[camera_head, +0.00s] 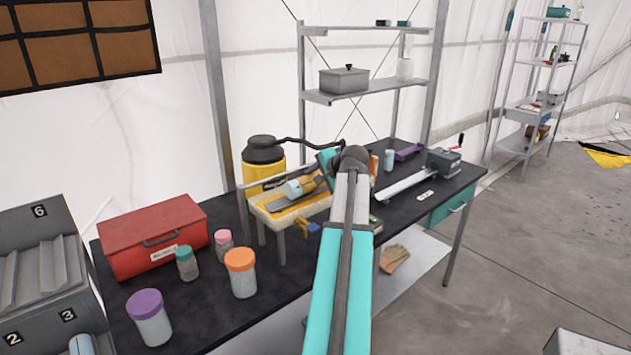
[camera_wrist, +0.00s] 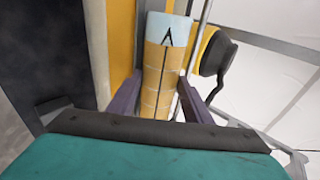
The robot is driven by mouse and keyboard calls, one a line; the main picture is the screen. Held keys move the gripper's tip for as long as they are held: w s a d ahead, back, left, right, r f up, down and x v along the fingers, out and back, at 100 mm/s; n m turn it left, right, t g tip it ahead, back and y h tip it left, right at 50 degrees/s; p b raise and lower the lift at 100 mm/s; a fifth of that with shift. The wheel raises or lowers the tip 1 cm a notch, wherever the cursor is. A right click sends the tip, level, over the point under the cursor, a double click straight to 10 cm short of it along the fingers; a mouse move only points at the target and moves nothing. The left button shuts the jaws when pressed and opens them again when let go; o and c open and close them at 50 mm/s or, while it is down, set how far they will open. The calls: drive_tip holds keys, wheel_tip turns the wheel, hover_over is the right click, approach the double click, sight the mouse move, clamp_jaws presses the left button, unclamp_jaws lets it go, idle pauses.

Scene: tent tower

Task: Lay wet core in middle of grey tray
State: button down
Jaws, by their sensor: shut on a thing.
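The core (camera_wrist: 165,65) is a cylinder with a light blue end, a black arrow mark and a tan, banded body. In the wrist view, my gripper (camera_wrist: 162,90) has its purple fingers on both sides of it and is shut on it. In the head view, the core's light blue end (camera_head: 294,188) shows at the yellow and cream stand (camera_head: 282,211); I cannot tell whether it touches the stand. A grey tray (camera_head: 52,318) with ridged channels and labels 2, 3 and 6 is at the left edge, partly cut off.
A red box (camera_head: 153,236), a purple-lidded jar (camera_head: 149,317), an orange-lidded jar (camera_head: 241,272) and smaller jars stand between tray and stand. A yellow barrel (camera_head: 263,172) with a black top is behind the stand. The black bench (camera_head: 200,320) has bare room near its front edge.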

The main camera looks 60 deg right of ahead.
drive_tip(key=shift+s+a+f, duration=0.1)
drive_tip(key=shift+s+f, duration=0.05)
drive_tip(key=shift+f, duration=0.35)
drive_tip(key=c, duration=0.9)
unclamp_jaws()
drive_tip(key=shift+f, duration=0.1)
drive_tip(key=shift+s+a, duration=0.1)
drive_tip(key=shift+s, duration=0.05)
drive_tip(key=shift+s+a+r+b, duration=0.1)
drive_tip(key=shift+s+r+b, duration=0.2)
drive_tip(key=shift+r, duration=0.05)
drive_tip(key=shift+o, duration=0.3)
drive_tip(key=v, duration=0.4)
drive_tip(key=shift+r+b, duration=0.2)
drive_tip(key=shift+b, duration=0.15)
drive_tip(key=b+v, duration=0.1)
drive_tip(key=v, duration=0.7)
drive_tip(key=shift+r+b, duration=0.3)
drive_tip(key=shift+r, duration=0.25)
drive_tip(key=shift+a, duration=0.1)
drive_tip(key=shift+s, duration=0.1)
